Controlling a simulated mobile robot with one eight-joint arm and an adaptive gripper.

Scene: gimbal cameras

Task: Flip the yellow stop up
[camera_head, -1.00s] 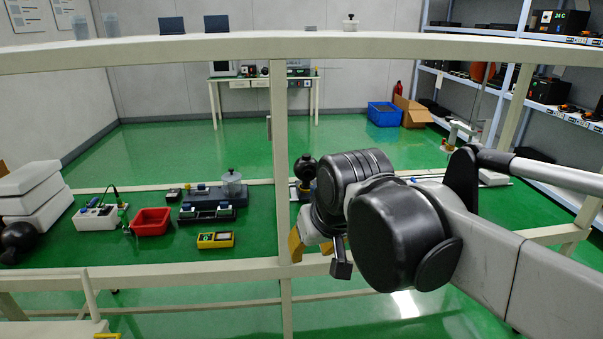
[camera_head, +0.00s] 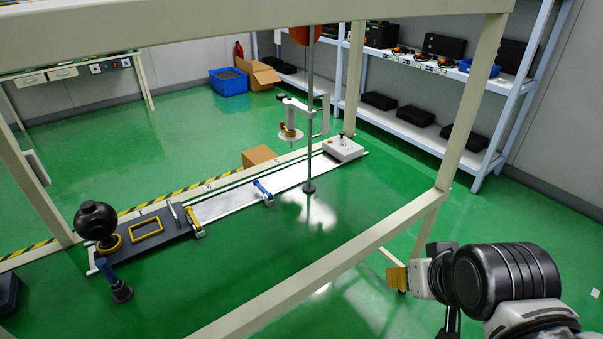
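A yellow piece (camera_head: 195,223), which looks like the yellow stop, sits across the white rail (camera_head: 228,203) at the right end of a dark plate. It is small here, and I cannot tell whether it is up or down. A blue piece (camera_head: 263,194) crosses the rail farther right. My gripper (camera_head: 398,278) is at the lower right, far from the yellow piece and beyond a beige frame bar from it. Its orange-yellow tip shows partly, and its opening cannot be made out.
A beige frame (camera_head: 330,265) crosses the view between my arm and the rail. A thin grey post (camera_head: 310,120) stands beside the rail. A black ball (camera_head: 96,221) and a yellow rectangular frame (camera_head: 147,229) are at the left. A white box (camera_head: 344,149) sits at the far right end.

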